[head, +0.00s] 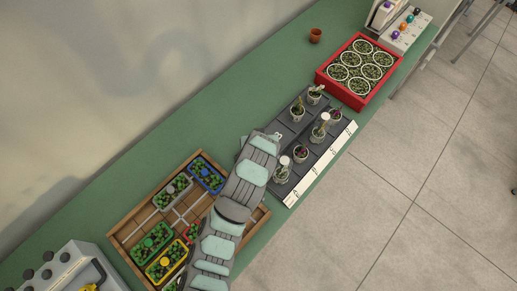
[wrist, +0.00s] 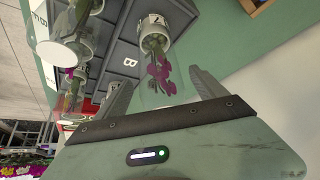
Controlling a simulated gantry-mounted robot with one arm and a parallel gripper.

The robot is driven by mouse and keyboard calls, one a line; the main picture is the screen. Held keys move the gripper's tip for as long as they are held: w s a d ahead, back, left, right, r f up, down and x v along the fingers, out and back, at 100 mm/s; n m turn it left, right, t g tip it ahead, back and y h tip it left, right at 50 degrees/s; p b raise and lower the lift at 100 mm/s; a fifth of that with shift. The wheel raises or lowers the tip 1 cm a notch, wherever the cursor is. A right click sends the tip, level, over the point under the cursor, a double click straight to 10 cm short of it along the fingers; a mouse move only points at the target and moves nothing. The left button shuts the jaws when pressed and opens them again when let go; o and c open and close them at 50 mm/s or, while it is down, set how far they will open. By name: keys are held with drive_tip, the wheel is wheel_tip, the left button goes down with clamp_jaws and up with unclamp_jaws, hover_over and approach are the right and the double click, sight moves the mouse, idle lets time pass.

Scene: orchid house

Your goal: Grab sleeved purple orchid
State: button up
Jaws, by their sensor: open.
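In the wrist view, a purple orchid (wrist: 161,72) grows from a pale pot (wrist: 156,30) in a dark tray (wrist: 120,70). A faint clear film seems to surround its blooms. My gripper (wrist: 160,92) is open, with one finger on each side of the blooms and nothing clamped. Whether the fingers touch the film cannot be told. Another plant with purple blooms (wrist: 68,82) stands to the left, by a white disc (wrist: 64,50). In the head view, the tray (head: 326,153) holds several small pots, and my arm covers its near left end. My fingers are hidden there.
A red crate (head: 320,78) of round green pots stands past the tray. A wooden tray (head: 120,236) with coloured tubs of green and dark balls lies below my arm. A small brown pot (head: 315,35) stands at the back. The green bench (head: 240,88) is clear behind the tray.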

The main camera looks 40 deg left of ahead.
drive_tip(key=shift+x, duration=0.75)
drive_tip(key=shift+c, duration=0.5)
clamp_jaws()
